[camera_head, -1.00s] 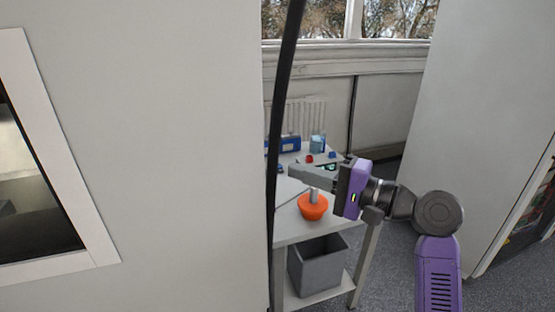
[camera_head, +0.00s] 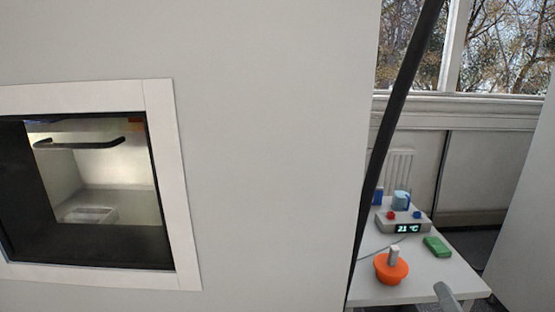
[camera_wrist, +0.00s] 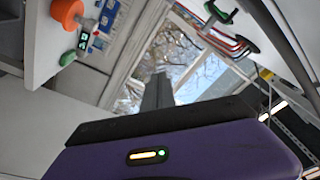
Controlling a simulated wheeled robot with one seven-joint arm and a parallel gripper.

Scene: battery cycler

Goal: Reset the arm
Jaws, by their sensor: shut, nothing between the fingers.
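My gripper (camera_wrist: 157,82) shows in the wrist view as a dark grey narrow pair of fingers above its purple body. The fingers are together with nothing between them, pointing towards the window. In the head view a grey rounded tip (camera_head: 447,297) shows at the bottom edge, right of the orange object; I cannot tell for sure that it is my gripper. The rest of my arm is out of that view.
A white table (camera_head: 430,271) at right holds an orange object (camera_head: 391,268), a grey device with a display (camera_head: 403,224) and a green block (camera_head: 437,246). A pale wall fills the middle. A lit chamber (camera_head: 110,185) is at left.

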